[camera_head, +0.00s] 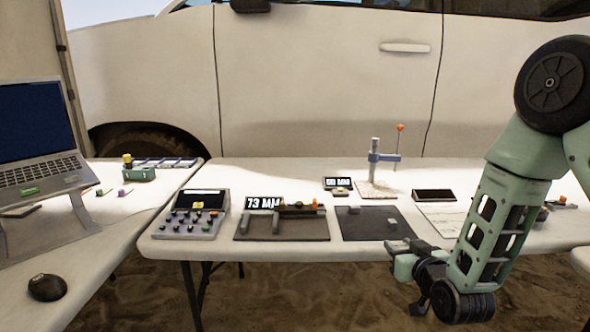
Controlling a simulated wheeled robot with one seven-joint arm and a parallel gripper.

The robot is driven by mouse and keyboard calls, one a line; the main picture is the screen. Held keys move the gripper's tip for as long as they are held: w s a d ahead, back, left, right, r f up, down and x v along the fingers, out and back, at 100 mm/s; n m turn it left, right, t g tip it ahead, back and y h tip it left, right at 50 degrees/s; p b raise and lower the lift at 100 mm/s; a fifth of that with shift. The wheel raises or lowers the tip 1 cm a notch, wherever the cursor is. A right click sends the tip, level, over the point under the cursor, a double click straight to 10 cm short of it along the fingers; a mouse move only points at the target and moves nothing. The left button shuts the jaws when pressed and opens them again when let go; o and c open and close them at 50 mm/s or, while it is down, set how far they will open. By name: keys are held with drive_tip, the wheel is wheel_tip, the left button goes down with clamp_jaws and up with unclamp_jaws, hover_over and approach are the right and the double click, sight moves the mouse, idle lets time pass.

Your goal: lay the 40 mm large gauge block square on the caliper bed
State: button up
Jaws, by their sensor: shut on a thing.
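The caliper bed (255,237) is a dark plate on the middle table, with grey jaws (262,218) and a dark bar with orange parts above it. A display (263,203) behind it reads 73 MM. My gripper (398,246) is at the table's front edge, right of the caliper bed and apart from it. It is shut on a small grey thing, which is too small and too merged with the fingers to identify as the 40 mm large gauge block.
A keypad console (194,214) stands left of the caliper bed. A height stand (375,163) with an orange-topped rod is at the back, beside a small display (339,183). A white sheet (440,213) lies right of the mat. A laptop (40,140) is on the left table.

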drive_tip(key=s+d+f+m+h, duration=0.1)
drive_tip(key=s+d+f, duration=0.25)
drive_tip(key=f, duration=0.35)
drive_tip(key=s+d+f+h, duration=0.15)
drive_tip(key=d+f, duration=0.25)
drive_tip(key=f, duration=0.4)
wheel_tip(320, 180, up, 17)
drive_tip(key=p, duration=1.7)
drive_tip(key=shift+s+d+r, duration=0.15)
drive_tip(key=shift+d, duration=0.1)
